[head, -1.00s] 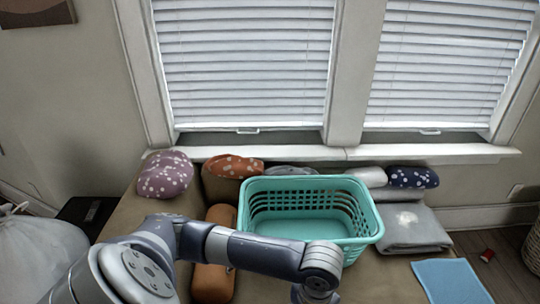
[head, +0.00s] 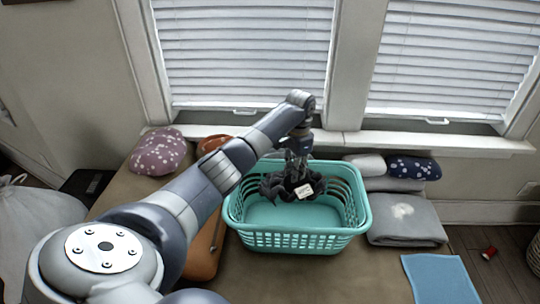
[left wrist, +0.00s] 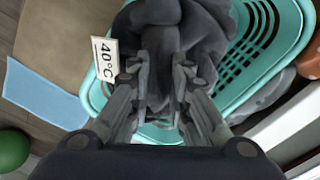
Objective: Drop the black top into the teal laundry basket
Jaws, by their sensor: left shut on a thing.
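The black top (head: 284,183) is a crumpled dark cloth with a white tag; the tag reads 40°C in the left wrist view, where the top (left wrist: 205,30) hangs from the fingers. My left gripper (head: 299,160) is shut on it and holds it over the teal laundry basket (head: 300,240), toward its back. The left gripper also shows in the left wrist view (left wrist: 160,80). The basket (left wrist: 262,95) stands upright with a slatted wall and a bare floor where I can see it. I cannot tell whether the top touches the basket. My right gripper is not in view.
The basket stands on a brown seat (head: 330,280) below the window. Folded grey cloth (head: 405,220) and a dotted navy cushion (head: 413,168) lie to its right, a blue cloth (head: 440,280) in front right. A dotted purple cushion (head: 158,152) and an orange bolster (head: 205,250) are left.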

